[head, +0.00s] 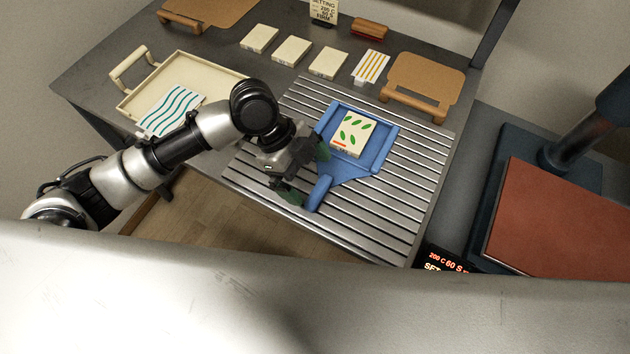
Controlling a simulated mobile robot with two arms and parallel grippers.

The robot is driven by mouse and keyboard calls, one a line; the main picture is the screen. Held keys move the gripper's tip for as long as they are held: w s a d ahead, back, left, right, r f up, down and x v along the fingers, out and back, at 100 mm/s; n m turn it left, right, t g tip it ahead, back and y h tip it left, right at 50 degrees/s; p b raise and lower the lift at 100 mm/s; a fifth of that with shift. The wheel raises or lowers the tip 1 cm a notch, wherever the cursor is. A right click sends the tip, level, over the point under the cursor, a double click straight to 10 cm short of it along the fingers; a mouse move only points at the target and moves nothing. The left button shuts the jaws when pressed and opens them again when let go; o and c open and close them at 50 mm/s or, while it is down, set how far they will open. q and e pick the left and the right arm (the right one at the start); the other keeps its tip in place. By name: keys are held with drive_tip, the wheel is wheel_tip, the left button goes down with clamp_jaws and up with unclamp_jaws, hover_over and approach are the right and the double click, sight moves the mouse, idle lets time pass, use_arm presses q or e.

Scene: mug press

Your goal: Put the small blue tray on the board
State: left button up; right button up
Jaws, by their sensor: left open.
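The small blue tray (350,172) lies on a slatted metal surface (400,185), its handle pointing toward me and slightly left. A white block with green leaf marks (352,134) sits in it. A tan board (428,75) with a wooden bar along its front edge lies at the back right of the table. My left gripper (303,172) is open just left of the tray's handle, its fingers dark against the slats. I cannot tell if a finger touches the tray. My right gripper is out of view.
A cream tray (205,72) with a teal-striped block (168,110) stands left. Cream blocks (291,51) and an orange-striped one (370,66) line the back, near a second tan board (208,10). A press with a red plate (560,220) stands right, beside a lit display (445,262).

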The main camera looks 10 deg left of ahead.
use_arm(q)
drive_tip(key=v, duration=0.8)
